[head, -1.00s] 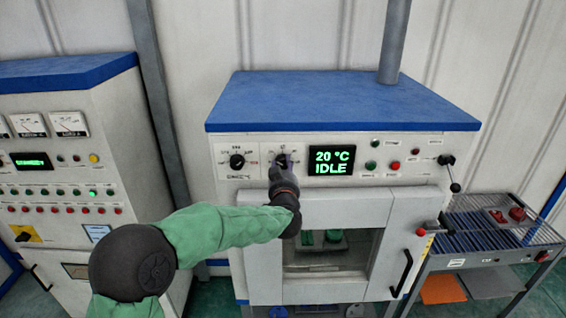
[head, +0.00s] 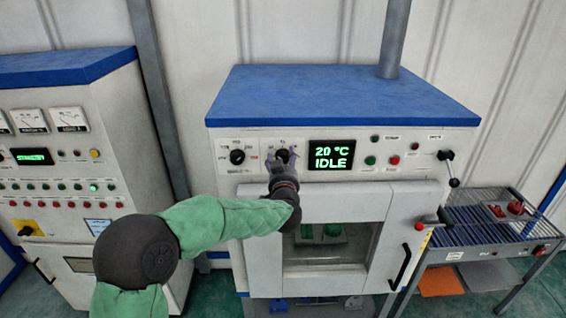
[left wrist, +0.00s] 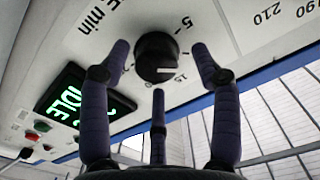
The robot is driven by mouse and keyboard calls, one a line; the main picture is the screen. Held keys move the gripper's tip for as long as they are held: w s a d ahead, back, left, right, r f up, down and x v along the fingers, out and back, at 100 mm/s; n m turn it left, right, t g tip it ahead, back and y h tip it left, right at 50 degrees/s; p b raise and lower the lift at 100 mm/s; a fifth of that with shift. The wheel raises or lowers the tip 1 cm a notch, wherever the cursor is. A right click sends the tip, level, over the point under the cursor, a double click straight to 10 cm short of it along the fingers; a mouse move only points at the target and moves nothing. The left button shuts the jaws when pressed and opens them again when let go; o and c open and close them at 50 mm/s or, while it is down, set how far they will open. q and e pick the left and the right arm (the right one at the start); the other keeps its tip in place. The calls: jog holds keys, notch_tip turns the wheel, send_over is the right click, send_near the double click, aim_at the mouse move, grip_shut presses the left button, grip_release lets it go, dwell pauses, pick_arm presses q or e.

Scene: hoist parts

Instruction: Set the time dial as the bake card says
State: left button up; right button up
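The time dial (left wrist: 157,58) is a round black knob with a pale pointer mark, on the oven's white panel. Part of its "min" label and a 5 show near it in the left wrist view. In the head view the dial (head: 282,155) is partly covered by my left gripper (head: 281,158). In the left wrist view my left gripper (left wrist: 162,62) has its dark fingers spread around the knob, with visible gaps on both sides. I cannot tell the exact setting. No readable bake card shows. My right gripper is out of view.
The oven display (head: 332,155) reads 20 °C, IDLE. Another black dial (head: 237,157) sits left of the time dial. Green and red buttons and a lever (head: 449,168) are to the right. The windowed oven door (head: 262,262) is below. A slatted rack (head: 487,218) stands at right.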

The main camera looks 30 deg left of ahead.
pick_arm(q)
jog(key=shift+s+f, duration=0.1)
jog(key=shift+f, duration=0.05)
jog(key=v, duration=1.2)
dwell(0.5)
